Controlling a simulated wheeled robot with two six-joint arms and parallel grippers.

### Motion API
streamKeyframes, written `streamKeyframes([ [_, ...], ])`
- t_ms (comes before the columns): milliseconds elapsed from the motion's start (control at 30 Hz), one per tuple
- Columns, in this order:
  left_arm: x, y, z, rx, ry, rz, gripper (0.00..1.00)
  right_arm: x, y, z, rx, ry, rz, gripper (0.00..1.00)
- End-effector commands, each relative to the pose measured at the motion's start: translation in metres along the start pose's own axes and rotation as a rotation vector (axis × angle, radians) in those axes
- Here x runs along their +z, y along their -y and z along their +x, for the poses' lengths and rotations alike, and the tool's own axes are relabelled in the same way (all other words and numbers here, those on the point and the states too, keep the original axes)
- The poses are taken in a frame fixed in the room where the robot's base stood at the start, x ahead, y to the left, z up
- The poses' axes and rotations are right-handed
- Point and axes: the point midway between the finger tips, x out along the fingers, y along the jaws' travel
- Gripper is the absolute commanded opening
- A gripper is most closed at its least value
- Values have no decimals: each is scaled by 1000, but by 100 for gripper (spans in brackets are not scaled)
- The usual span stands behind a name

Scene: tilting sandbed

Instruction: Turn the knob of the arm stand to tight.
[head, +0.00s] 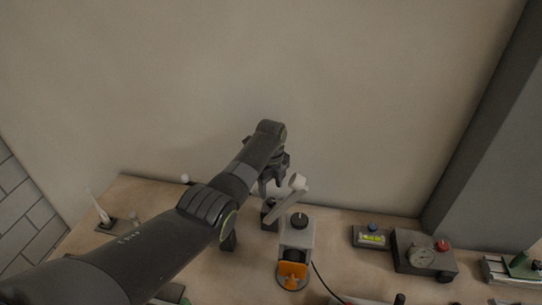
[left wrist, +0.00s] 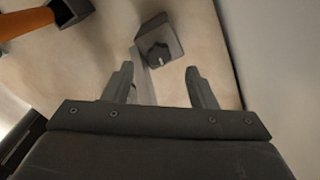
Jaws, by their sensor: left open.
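The arm stand (head: 269,213) is a dark block with a pale slanted arm (head: 287,198) ending in a light rounded head, near the back edge of the table. In the left wrist view a grey block (left wrist: 174,36) carries a dark knob (left wrist: 158,54) with a small light mark. My left gripper (head: 272,190) points down close by the stand's upper part. In the left wrist view its two fingers (left wrist: 163,78) are apart and empty, with the knob beyond the fingertips, not between them. The knob's setting cannot be read. My right gripper is not in view.
A grey device with a black top knob (head: 299,220) and an orange part (head: 292,270) stands in front. To the right are a level vial block (head: 371,238), a dial gauge box (head: 424,257) and a green-topped part (head: 520,264). The wall is close behind.

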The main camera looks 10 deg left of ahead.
Motion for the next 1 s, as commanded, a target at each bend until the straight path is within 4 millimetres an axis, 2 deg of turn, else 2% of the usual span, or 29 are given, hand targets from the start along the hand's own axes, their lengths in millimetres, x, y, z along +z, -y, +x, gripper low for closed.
streamKeyframes([
  [300, 0, 0, -68, -5, 2, 1, 52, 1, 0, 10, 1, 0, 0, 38],
  [500, 1, 0, -104, -1, 1, 0, 52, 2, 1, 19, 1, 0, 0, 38],
  [700, 0, 0, -121, 1, -1, 0, 52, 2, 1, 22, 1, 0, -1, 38],
  [1000, 0, 0, -123, 2, -1, 0, 52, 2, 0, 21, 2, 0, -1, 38],
])
